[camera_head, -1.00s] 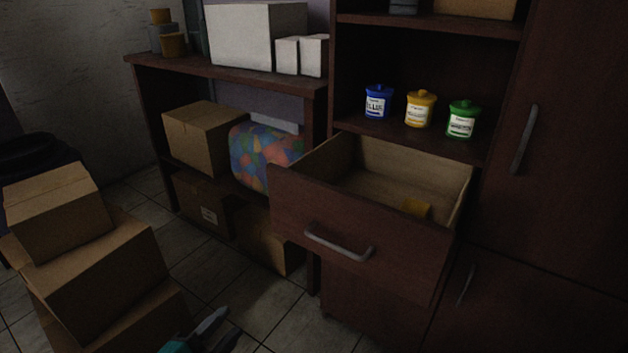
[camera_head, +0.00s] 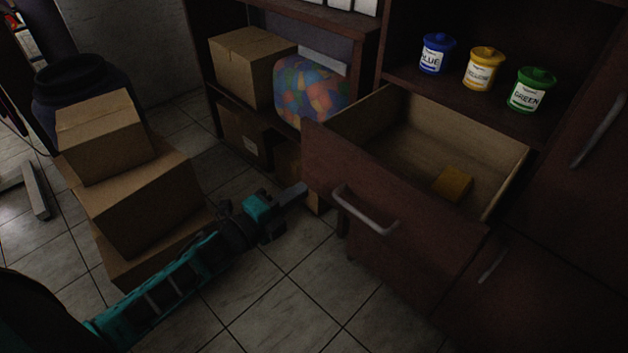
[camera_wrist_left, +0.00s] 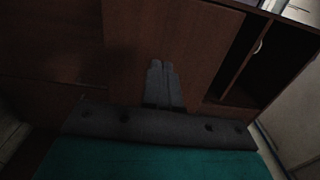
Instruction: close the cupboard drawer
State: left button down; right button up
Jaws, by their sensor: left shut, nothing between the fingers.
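The cupboard drawer (camera_head: 340,190) is pulled out of the dark brown cupboard, its interior visible from above. A grey bar handle (camera_head: 364,211) is on its front. A small yellow block (camera_head: 453,183) lies inside. My left gripper (camera_head: 300,191) is shut and empty, close to the left edge of the drawer front. Whether it touches the front cannot be told. In the left wrist view the shut fingers (camera_wrist_left: 160,68) point at a brown wooden panel. My right gripper is in neither current view.
Blue (camera_head: 436,53), yellow (camera_head: 483,68) and green (camera_head: 531,90) pots stand on the shelf above the drawer. Stacked cardboard boxes (camera_head: 140,195) stand at left, close to my left arm. A colourful ball (camera_head: 310,90) sits on the shelf behind. Tiled floor (camera_head: 290,300) is clear in front.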

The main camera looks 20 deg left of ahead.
aim_at(325, 174)
pick_arm(q)
jog(key=shift+x, duration=2.6)
pick_arm(e)
jog(key=shift+w+r, duration=0.15)
jog(key=shift+w, duration=0.05)
pick_arm(q)
jog(key=shift+w, duration=0.1)
